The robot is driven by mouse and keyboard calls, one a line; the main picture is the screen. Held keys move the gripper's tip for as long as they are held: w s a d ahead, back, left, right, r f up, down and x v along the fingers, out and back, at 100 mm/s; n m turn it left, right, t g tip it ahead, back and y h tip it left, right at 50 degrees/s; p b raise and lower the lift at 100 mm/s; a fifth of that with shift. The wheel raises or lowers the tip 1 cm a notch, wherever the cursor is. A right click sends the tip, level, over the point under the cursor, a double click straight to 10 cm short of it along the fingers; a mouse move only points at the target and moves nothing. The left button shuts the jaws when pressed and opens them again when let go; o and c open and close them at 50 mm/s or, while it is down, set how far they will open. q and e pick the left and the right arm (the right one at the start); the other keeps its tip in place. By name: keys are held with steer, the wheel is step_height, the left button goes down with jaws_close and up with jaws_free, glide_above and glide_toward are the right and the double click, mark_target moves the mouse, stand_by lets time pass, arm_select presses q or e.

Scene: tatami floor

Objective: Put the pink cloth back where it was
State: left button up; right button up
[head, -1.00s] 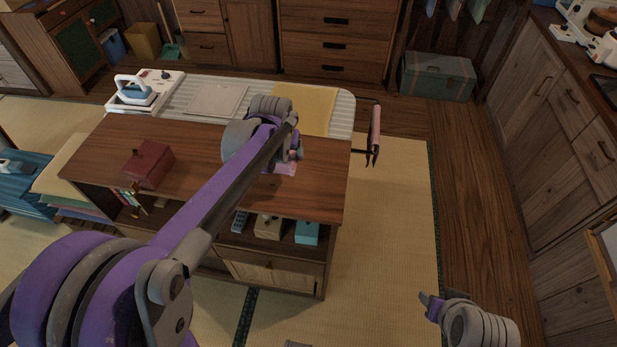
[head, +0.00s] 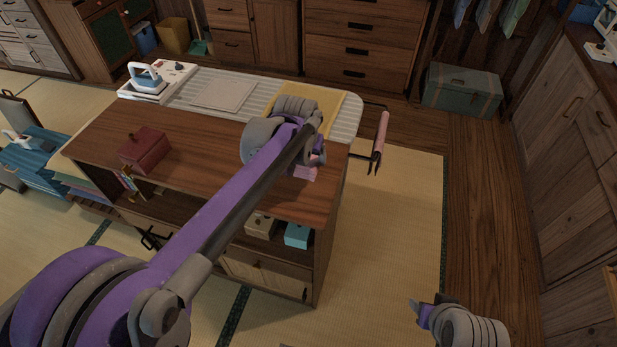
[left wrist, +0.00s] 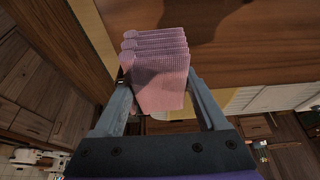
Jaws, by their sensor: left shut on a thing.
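My left gripper (head: 312,160) is over the right end of the wooden cabinet top (head: 210,155), partly hidden by my own arm in the head view. It is shut on the pink cloth (head: 307,173). In the left wrist view the cloth (left wrist: 160,80) is a folded, stacked bundle between the two fingers, with brown wood beyond it. I cannot tell whether the cloth touches the top. My right gripper (head: 425,311) is low at the lower right, away from the cabinet. Its jaw opening is not clear.
A dark red box (head: 143,150) stands on the left of the cabinet top. Behind are a striped ironing surface (head: 348,122) with an iron (head: 147,77) and a yellow cloth (head: 334,100). Open tatami lies right of the cabinet.

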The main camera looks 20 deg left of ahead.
mark_target(305, 164)
arm_select(q)
steer(key=shift+f, duration=3.5)
steer(key=shift+f+b, duration=0.2)
steer(key=shift+b, duration=0.15)
steer(key=o, duration=1.5)
steer(key=shift+o, duration=0.2)
steer(key=shift+r, duration=0.15)
steer(key=p+v, duration=0.1)
steer(key=v, duration=1.1)
steer(key=s+a+f, duration=0.1)
steer(key=s+f, duration=0.4)
steer(key=s, duration=0.6)
steer(key=s+a+f, duration=0.1)
steer(key=s+f, duration=0.3)
steer(key=s, duration=0.8)
steer(key=shift+a+f+t, duration=0.3)
steer(key=shift+a+f, duration=0.1)
